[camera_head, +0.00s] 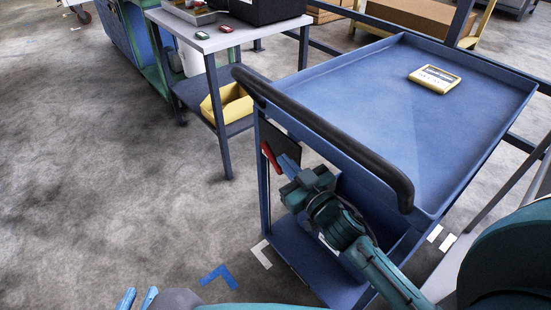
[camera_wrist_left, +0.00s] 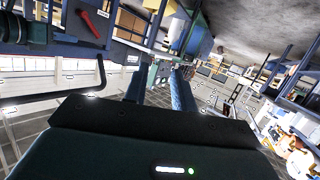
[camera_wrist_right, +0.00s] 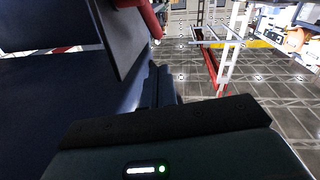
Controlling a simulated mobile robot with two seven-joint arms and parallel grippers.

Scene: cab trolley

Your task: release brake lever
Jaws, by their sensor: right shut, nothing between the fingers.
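The red brake lever (camera_head: 270,158) sits by a dark plate (camera_head: 283,139) at the near left end of the blue trolley (camera_head: 400,120), below its black handle. It also shows in the left wrist view (camera_wrist_left: 88,22) and at the top of the right wrist view (camera_wrist_right: 150,18). My right gripper (camera_head: 288,163) is shut and empty, just right of the lever in the head view; I cannot tell whether it touches it. In the right wrist view its fingers (camera_wrist_right: 160,86) are together below the lever. My left gripper (camera_head: 138,298) is open and empty, low over the floor, away from the trolley.
The black handle (camera_head: 330,140) overhangs my right arm. A yellow device (camera_head: 434,79) lies on the trolley's top. A side table (camera_head: 226,38) with a yellow bin (camera_head: 230,103) below stands behind left. Floor at left is clear, with a blue corner mark (camera_head: 219,276).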

